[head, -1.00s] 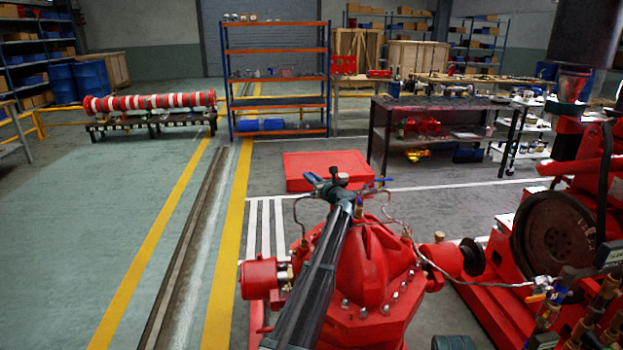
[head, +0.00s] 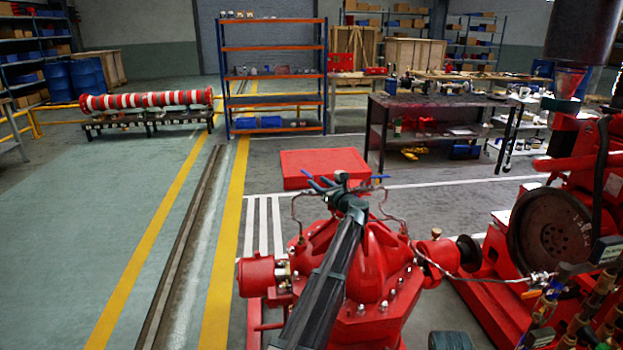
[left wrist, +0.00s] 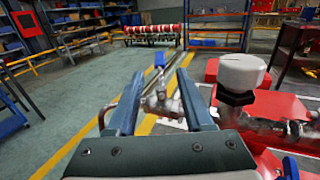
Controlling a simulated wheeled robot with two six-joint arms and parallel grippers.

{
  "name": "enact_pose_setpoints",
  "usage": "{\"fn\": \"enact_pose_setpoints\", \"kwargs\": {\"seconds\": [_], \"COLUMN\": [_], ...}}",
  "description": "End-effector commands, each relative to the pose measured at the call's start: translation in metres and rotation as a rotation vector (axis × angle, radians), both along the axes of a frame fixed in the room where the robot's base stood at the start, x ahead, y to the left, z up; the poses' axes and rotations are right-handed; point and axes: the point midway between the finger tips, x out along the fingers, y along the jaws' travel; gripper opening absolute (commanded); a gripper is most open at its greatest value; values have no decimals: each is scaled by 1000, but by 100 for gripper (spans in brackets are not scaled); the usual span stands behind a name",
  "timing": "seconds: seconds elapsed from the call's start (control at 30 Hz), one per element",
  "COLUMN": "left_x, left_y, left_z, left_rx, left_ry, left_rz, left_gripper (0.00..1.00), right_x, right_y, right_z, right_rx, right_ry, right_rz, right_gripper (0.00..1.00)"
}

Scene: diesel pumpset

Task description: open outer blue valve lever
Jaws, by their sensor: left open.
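The outer blue valve lever (left wrist: 160,60) stands up from a small metal valve (left wrist: 160,101) in the left wrist view. My left gripper (left wrist: 159,76) is open, with one finger on each side of the valve and lever. I cannot tell whether either finger touches them. In the head view my left gripper (head: 319,184) is above the red pump (head: 372,262), near the blue lever (head: 305,173) at the left pipe end. A second blue lever (head: 381,177) is to the right of my wrist. My right gripper is not in view.
A white-capped black fitting (left wrist: 241,73) stands close to the right finger. Thin curved pipes (head: 296,208) rise from the pump. The red engine with its flywheel (head: 552,228) is at the right. Open floor (head: 120,215) lies to the left.

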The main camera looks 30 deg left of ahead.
Motion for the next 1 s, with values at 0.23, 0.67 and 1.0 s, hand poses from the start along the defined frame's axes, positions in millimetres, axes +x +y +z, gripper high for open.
{"fn": "enact_pose_setpoints", "kwargs": {"seconds": [0.23,0.67,1.0], "left_x": [-25,-33,-24], "left_y": [-36,-50,-96], "left_z": [0,0,28], "left_rx": [0,0,166], "left_ry": [0,0,89], "left_rz": [0,1,-185], "left_gripper": [51,51,6], "right_x": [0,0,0], "right_y": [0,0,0], "right_z": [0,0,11], "right_rx": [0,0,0], "right_ry": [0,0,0], "right_rz": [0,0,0], "right_gripper": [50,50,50]}}
